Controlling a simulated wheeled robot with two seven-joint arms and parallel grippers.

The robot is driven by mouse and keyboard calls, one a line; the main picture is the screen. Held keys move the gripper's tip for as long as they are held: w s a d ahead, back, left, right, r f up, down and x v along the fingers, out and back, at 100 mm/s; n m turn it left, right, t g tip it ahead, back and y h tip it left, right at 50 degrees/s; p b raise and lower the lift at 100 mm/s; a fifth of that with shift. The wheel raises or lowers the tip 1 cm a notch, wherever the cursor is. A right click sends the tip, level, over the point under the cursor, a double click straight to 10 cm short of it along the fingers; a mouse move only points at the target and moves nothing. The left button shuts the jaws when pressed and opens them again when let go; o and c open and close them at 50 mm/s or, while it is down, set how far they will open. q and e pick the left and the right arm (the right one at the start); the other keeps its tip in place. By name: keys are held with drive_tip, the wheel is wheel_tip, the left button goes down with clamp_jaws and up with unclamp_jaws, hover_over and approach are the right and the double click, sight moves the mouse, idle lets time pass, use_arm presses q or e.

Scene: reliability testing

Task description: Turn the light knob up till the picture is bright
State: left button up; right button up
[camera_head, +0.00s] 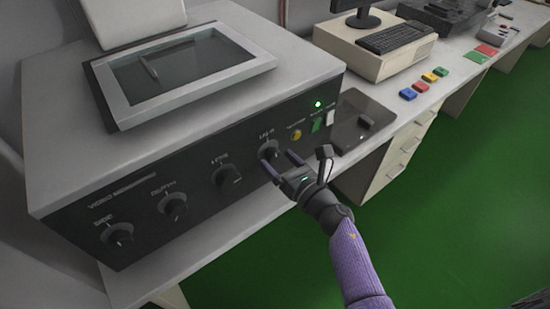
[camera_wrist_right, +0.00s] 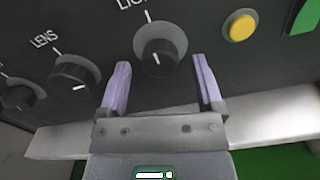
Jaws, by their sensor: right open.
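The light knob (camera_head: 269,150) is a round black knob on the machine's dark front panel, the rightmost of a row of knobs. It also shows in the right wrist view (camera_wrist_right: 161,46), with its label partly cut off above it. My right gripper (camera_head: 279,159) is open, its two purple fingers pointing at the panel, one on each side of the knob and slightly below it. I cannot tell whether they touch it. The picture screen (camera_head: 180,68) on top of the machine is dark grey, with a thin streak in it. My left gripper is not in view.
The lens knob (camera_head: 227,176) is left of the light knob. A yellow button (camera_head: 296,134), a green switch (camera_head: 316,125) and a lit green lamp (camera_head: 318,104) are to its right. A dark flat plate (camera_head: 360,112) lies on the bench beside the machine.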

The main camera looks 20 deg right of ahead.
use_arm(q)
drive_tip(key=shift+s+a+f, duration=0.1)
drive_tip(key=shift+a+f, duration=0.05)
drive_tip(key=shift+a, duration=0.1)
use_arm(e)
drive_tip(key=shift+x, duration=0.95)
clamp_jaws()
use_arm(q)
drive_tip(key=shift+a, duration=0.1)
